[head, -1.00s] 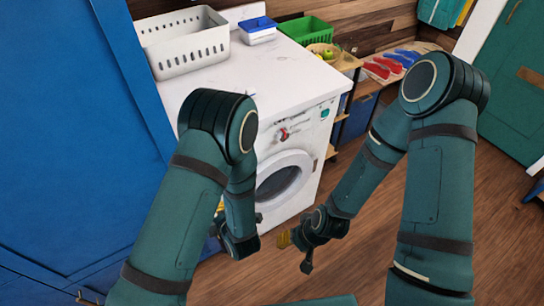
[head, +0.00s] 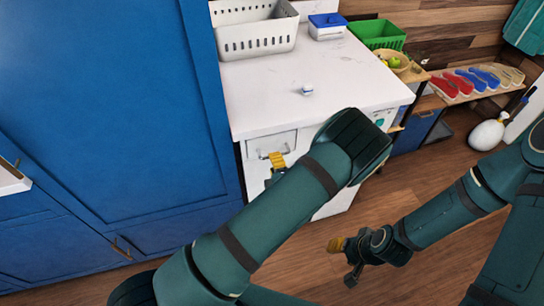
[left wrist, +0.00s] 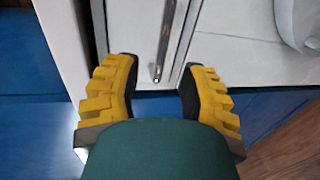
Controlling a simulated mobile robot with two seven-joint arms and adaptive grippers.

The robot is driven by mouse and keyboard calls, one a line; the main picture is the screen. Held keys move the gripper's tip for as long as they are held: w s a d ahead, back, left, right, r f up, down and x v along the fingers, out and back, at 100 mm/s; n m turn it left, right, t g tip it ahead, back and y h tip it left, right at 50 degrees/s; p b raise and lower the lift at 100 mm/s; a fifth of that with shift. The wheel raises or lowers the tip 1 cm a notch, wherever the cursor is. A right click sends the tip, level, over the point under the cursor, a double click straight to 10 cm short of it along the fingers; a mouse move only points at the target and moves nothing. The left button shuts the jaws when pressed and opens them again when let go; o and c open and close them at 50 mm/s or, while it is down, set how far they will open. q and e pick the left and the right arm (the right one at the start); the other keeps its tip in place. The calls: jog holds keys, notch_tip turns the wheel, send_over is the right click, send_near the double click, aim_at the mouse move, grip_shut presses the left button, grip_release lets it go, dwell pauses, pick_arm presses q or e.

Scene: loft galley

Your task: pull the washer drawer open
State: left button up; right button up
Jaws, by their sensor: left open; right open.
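The washer (head: 330,70) is white, its front partly hidden by my left arm in the head view. Its drawer (head: 284,142) is at the upper left of the front and looks shut, with a metal bar handle (head: 268,153). My left gripper (head: 276,161) is open at the drawer front. In the left wrist view, the handle (left wrist: 165,40) runs between the two yellow fingers of my left gripper (left wrist: 160,75), with a gap to each side; I see no grip on it. My right gripper (head: 343,260) is open and empty, low over the floor.
A white basket (head: 255,38), a blue-lidded tub (head: 327,30) and a small white-and-blue item (head: 307,90) are on the washer top. A tall blue cabinet (head: 110,100) stands close on the left. The wooden floor (head: 430,190) at right is largely clear.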

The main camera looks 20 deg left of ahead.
pick_arm(q)
jog(key=shift+x, duration=2.2)
grip_shut()
